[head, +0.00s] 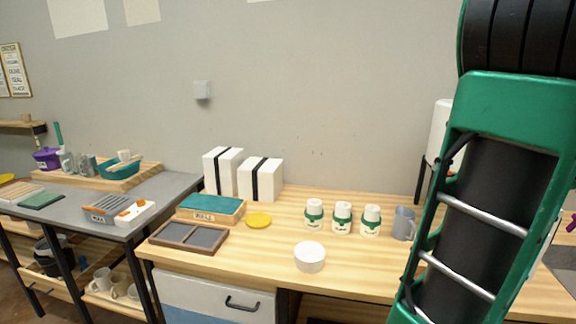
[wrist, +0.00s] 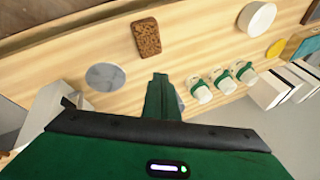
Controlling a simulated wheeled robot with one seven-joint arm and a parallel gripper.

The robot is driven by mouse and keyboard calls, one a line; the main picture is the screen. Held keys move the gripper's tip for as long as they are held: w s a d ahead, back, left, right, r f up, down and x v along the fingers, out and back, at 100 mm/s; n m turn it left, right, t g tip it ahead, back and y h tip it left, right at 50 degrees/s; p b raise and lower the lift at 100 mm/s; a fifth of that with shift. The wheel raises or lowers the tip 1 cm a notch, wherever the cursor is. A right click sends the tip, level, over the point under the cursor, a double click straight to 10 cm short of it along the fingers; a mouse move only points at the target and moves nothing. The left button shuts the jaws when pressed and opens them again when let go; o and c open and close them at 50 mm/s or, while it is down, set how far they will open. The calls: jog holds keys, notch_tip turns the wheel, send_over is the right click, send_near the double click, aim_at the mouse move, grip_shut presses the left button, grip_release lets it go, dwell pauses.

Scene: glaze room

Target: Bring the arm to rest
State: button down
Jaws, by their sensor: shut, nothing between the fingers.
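My arm, green and black, fills the right side of the head view. Its gripper end is outside that view. In the wrist view my gripper (wrist: 160,92) shows as green fingers closed together with nothing between them. It is over the wooden table (wrist: 190,45), apart from the things on it. A grey mug is mostly hidden behind the fingers in the wrist view; it shows in the head view (head: 404,223) beside my arm.
Three white jars with green bands (head: 342,217) stand left of the mug. A white round pot (head: 310,257) is in front. A brown sponge-like block (wrist: 146,37) and a grey disc (wrist: 105,77) lie on the table. White boxes (head: 222,170) stand at the back.

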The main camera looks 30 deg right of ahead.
jog(key=w+a+n+g+y, duration=0.15)
jog(key=w+a, duration=0.25)
jog(key=a, duration=0.4)
jog(key=s+a+f+n+g, duration=0.1)
jog(key=a+n+g, duration=0.1)
jog(key=a, duration=0.7)
jog(key=s+a+f+n+g, duration=0.2)
jog(key=a+n, duration=0.1)
jog(key=a, duration=0.7)
jog(key=shift+s+a, duration=0.15)
jog(key=shift+a, duration=0.05)
jog(key=shift+f, duration=0.1)
